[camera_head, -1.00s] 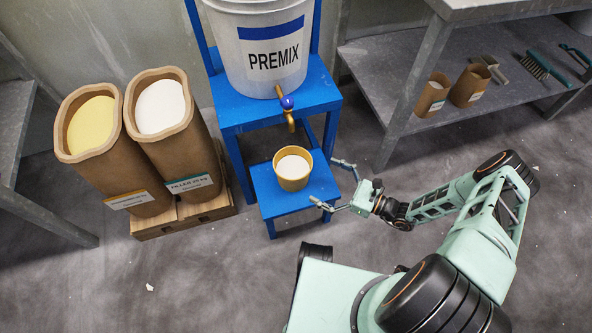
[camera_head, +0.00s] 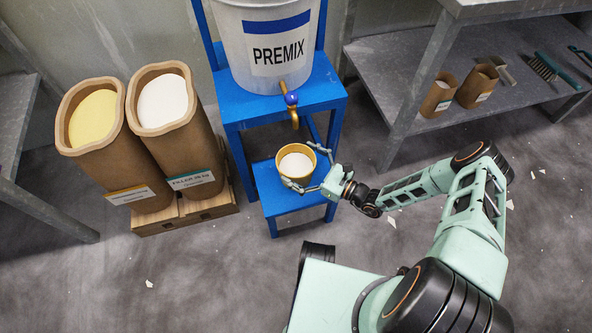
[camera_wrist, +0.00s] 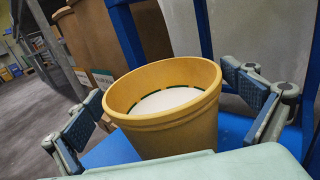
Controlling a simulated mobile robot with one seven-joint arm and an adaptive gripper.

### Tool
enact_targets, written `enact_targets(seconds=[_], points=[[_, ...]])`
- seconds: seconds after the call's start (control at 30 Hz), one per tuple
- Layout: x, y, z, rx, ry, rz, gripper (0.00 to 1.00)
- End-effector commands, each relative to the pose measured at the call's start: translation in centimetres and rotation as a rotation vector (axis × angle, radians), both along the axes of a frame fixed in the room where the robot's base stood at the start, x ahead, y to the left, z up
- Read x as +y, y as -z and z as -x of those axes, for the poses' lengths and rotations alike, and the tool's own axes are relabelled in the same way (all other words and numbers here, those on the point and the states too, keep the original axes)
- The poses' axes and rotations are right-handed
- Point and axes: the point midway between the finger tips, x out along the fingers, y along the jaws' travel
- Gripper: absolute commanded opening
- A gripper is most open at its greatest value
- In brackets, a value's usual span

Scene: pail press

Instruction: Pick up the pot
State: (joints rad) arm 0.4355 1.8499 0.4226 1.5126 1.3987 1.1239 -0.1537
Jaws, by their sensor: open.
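The pot (camera_head: 296,165) is a yellow tub with white contents. It stands upright on the low blue step (camera_head: 290,201), under the brass tap (camera_head: 293,110) of the PREMIX pail. My gripper (camera_head: 305,166) is open, with its fingers reaching around the pot from the right, one on the far side and one on the near side. In the wrist view the pot (camera_wrist: 165,118) sits between the two finger pads, and gaps seem to show on both sides. The lower part of the pot is hidden there by my gripper's body.
The white PREMIX pail (camera_head: 268,45) stands on the blue stand (camera_head: 325,90) just above and behind the pot. Two brown sacks (camera_head: 110,150) of yellow and white powder stand on a pallet (camera_head: 190,213) at left. A grey shelf (camera_head: 385,65) with small tubs and brushes is at right.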

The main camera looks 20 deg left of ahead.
Motion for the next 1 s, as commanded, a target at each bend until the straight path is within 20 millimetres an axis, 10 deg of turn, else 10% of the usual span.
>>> enact_targets(seconds=[0.23, 0.83, 1.0], points=[[0.37, -0.05, -0.13, -0.001, 0.0, 0.0, 1.0], [0.34, -0.04, -0.12, -0.001, 0.0, 0.0, 0.34], [0.41, -0.27, -0.18, -0.004, 0.0, -0.005, 0.31]])
